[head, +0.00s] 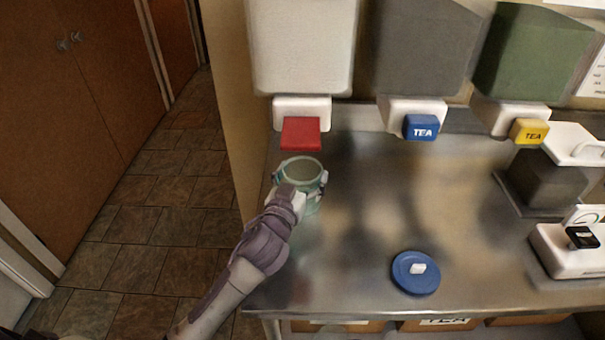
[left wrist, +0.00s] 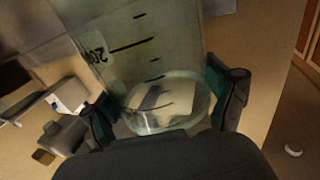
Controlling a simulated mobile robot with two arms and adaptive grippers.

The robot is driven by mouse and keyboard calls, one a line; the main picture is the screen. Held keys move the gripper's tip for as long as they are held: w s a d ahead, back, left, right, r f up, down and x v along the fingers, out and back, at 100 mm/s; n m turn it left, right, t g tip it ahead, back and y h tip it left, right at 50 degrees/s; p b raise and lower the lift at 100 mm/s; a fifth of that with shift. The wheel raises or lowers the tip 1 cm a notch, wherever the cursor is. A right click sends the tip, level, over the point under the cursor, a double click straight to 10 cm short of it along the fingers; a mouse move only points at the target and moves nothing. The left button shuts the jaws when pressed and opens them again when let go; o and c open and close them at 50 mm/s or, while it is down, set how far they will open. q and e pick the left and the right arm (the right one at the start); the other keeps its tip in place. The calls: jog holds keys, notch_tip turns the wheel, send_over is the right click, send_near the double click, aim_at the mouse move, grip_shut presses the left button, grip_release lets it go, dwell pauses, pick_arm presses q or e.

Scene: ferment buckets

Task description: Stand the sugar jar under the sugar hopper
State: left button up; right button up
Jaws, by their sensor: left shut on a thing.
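A clear, greenish open jar (head: 302,168) with measuring marks is held upright near the counter's left end. My left gripper (head: 300,180) is shut around its sides, one finger on each side. In the left wrist view the jar (left wrist: 150,60) fills the space between the fingers, with dark marks on its wall. A white hopper (head: 303,45) with a red paddle (head: 300,133) is on the wall just behind the jar; no sugar label is readable on it. The jar is in front of the paddle. I cannot tell whether its base touches the counter. My right gripper is out of view.
A grey hopper (head: 420,50) with a blue TEA paddle (head: 421,127) and a green hopper (head: 530,55) with a yellow TEA paddle (head: 530,131) are farther right. A blue lid (head: 415,273) lies near the front of the steel counter (head: 350,255). A white scale-like device (head: 565,255) stands at right.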

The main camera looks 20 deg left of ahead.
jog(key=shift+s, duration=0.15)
pick_arm(q)
jog(key=o, duration=1.4)
jog(key=shift+f, duration=0.15)
jog(key=shift+c, duration=0.2)
jog(key=shift+o, duration=1.2)
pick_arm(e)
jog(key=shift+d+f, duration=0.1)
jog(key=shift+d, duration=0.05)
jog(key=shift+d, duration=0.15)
pick_arm(q)
jog(key=shift+s+r, duration=0.1)
jog(key=shift+r, duration=0.15)
jog(key=s+b, duration=0.1)
jog(key=s, duration=0.4)
jog(key=s+b, duration=0.1)
jog(key=s, duration=0.4)
jog(key=shift+s+a+f, duration=0.15)
jog(key=shift+s+a, duration=0.05)
jog(key=shift+s, duration=0.75)
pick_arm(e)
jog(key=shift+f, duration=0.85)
